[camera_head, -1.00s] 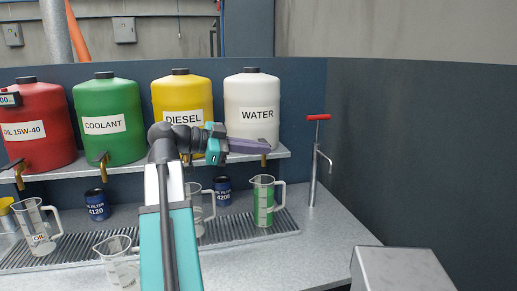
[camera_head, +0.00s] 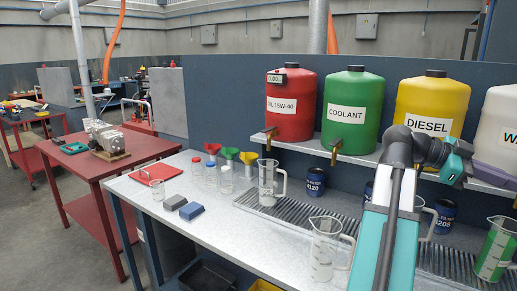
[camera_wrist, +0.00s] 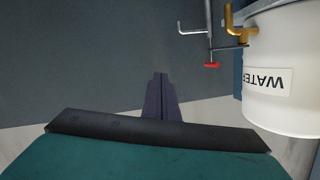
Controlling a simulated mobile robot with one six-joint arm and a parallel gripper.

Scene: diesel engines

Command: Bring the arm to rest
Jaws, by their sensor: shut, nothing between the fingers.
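My gripper (camera_head: 492,181) reaches right in the head view, in front of the shelf between the yellow DIESEL container (camera_head: 430,108) and the white WATER container (camera_head: 498,118). Its tip runs close to the right picture edge. In the wrist view my gripper (camera_wrist: 161,80) has its two dark fingers together, with nothing between them. The WATER container (camera_wrist: 285,75) appears upside down at the right there, apart from the fingers. The arm is stretched out over the counter (camera_head: 235,228).
Red (camera_head: 290,105) and green (camera_head: 351,110) containers stand left on the shelf. Measuring jugs (camera_head: 325,250) and filters (camera_head: 315,182) stand below around the drain grate. A red-handled pump (camera_wrist: 211,40) shows in the wrist view. A red table (camera_head: 105,160) stands left, with open floor beside it.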

